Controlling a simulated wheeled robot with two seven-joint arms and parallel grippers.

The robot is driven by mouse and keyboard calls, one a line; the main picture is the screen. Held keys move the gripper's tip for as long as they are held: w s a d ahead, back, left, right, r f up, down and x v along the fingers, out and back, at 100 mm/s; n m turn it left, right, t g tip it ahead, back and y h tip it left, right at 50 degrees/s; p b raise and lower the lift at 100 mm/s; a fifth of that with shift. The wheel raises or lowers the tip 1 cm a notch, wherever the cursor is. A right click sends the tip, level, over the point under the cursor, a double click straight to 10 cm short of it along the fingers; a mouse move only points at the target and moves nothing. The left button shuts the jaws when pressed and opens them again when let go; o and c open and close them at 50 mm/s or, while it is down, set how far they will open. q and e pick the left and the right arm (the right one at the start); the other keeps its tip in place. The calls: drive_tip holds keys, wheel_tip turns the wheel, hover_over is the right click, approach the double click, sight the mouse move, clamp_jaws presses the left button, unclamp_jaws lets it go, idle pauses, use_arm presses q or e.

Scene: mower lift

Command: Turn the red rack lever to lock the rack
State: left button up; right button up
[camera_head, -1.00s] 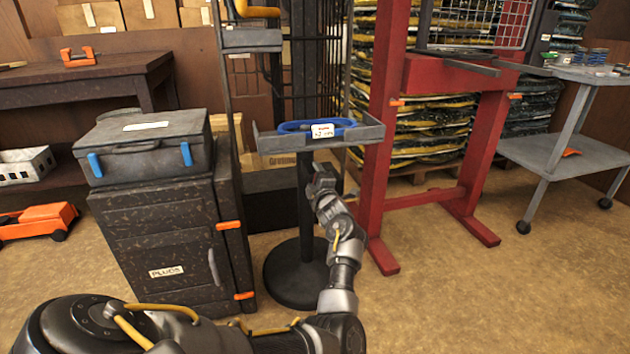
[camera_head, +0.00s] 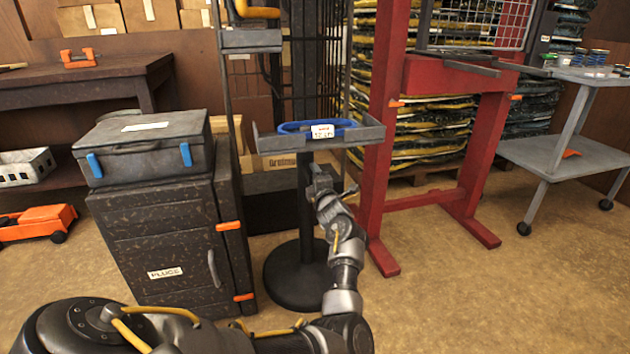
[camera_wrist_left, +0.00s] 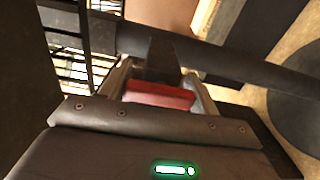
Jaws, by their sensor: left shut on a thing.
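My left gripper (camera_head: 322,180) is just below the grey tray on the black stand, in front of the stand's post. In the left wrist view it is shut on a short red block, which looks like the red lever (camera_wrist_left: 158,95). A dark bar (camera_wrist_left: 220,60) crosses just beyond the fingers. In the head view the lever is hidden behind my gripper and cannot be made out. My right gripper is in neither view.
The grey tray (camera_head: 280,142) holds a blue ring (camera_head: 340,124). A dark cabinet (camera_head: 155,245) with a case on top (camera_head: 145,155) stands to the left. A red frame (camera_head: 378,150) stands close on the right, with a grey cart (camera_head: 560,155) beyond it. The floor at front right is clear.

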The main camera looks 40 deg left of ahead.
use_arm(q)
drive_tip(key=o, duration=1)
